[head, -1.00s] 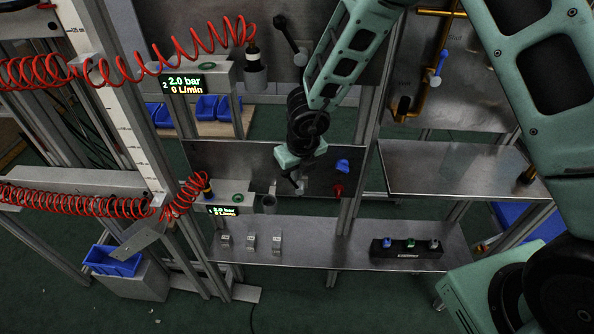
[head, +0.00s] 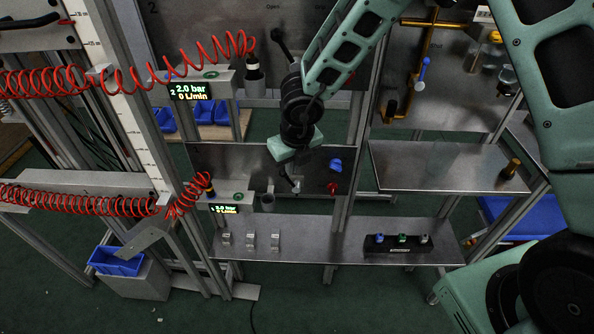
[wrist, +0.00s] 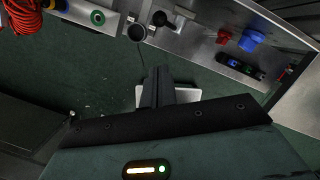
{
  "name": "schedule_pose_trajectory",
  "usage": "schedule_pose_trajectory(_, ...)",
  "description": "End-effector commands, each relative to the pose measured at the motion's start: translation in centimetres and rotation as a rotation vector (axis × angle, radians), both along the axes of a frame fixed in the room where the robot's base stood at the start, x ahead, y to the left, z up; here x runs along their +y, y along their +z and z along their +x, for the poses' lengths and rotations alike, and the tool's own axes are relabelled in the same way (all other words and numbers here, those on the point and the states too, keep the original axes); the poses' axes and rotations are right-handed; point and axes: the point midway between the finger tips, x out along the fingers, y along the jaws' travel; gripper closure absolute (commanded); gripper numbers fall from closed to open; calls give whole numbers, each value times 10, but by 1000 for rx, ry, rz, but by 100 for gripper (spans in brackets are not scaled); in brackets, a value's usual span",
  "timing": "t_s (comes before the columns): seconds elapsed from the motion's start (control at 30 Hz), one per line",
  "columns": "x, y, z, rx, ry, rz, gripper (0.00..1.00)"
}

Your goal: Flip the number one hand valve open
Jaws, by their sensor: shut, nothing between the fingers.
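The number one hand valve (head: 296,186) is on the lower dark panel, a small lever with a pale hub, partly hidden behind my gripper. In the head view the teal gripper body is in front of the lower panel, just above the valve hub, and the fingertips are hard to make out. Contact cannot be told from there.
A blue knob (head: 335,164) and a red knob (head: 333,188) sit right of the valve. A similar black lever (head: 285,42) is on the upper panel marked 2. Below is a shelf (head: 340,232) with clips and a button box (head: 398,244). Red coiled hoses hang left.

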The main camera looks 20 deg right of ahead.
Motion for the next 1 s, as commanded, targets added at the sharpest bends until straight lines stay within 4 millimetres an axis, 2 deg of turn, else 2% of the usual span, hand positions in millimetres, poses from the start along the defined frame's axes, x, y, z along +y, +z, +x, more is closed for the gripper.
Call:
schedule_pose_trajectory(0.1,8,20,-1,-3,0,2,100)
schedule_pose_trajectory(0.3,17,36,-3,-2,0,1,100)
schedule_pose_trajectory(1.0,18,39,-3,0,0,0,100)
